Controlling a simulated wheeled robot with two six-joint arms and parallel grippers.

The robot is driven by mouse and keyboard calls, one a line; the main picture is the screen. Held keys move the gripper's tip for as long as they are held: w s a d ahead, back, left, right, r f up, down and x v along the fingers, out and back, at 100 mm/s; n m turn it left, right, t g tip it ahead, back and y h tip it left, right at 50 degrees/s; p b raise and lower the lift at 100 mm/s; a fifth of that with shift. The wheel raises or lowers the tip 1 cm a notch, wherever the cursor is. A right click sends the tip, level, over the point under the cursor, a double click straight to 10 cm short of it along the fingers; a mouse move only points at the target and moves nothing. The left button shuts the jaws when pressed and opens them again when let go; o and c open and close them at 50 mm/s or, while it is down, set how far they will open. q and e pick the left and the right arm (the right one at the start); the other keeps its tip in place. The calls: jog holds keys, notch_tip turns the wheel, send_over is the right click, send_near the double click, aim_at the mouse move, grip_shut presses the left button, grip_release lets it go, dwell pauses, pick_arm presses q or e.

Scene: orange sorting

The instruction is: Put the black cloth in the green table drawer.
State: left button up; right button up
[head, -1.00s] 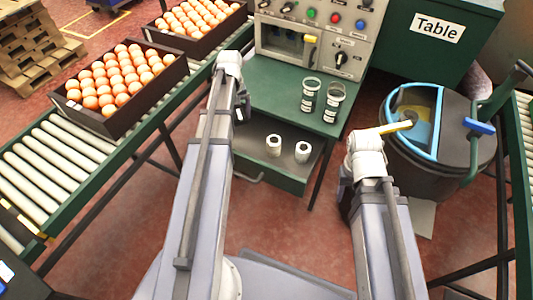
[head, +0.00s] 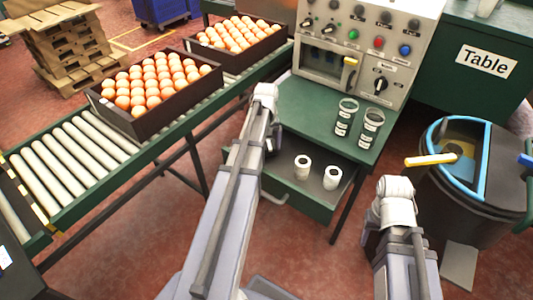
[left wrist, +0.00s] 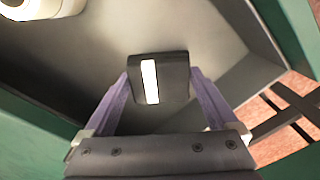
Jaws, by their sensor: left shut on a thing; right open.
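My left gripper (head: 272,140) is at the left side of the open green table drawer (head: 312,202). In the left wrist view its two fingers (left wrist: 158,95) are shut on the black cloth (left wrist: 176,76), a small dark folded piece with a white stripe. The cloth shows against the drawer's grey inside (left wrist: 215,35); its height above the drawer floor is hard to tell. In the head view the cloth is not clearly visible, being behind the arm. My right gripper (head: 371,243) is low, right of the drawer; it is open, its fingers mostly hidden.
Two white rolls (head: 302,167) (head: 332,178) stand in the drawer. Two glass jars (head: 346,117) (head: 370,129) stand on the tabletop above, before a control panel (head: 370,40). A black bin (head: 465,205) stands right.

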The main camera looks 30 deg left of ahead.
aim_at(267, 151)
pick_arm(q)
jog(key=shift+f+b, duration=1)
jog(key=shift+f, duration=0.4)
jog(key=shift+f, duration=0.15)
jog(key=o, duration=1)
notch_tip(267, 151, up, 12)
jog(key=p, duration=1.2)
jog(key=shift+r, duration=0.2)
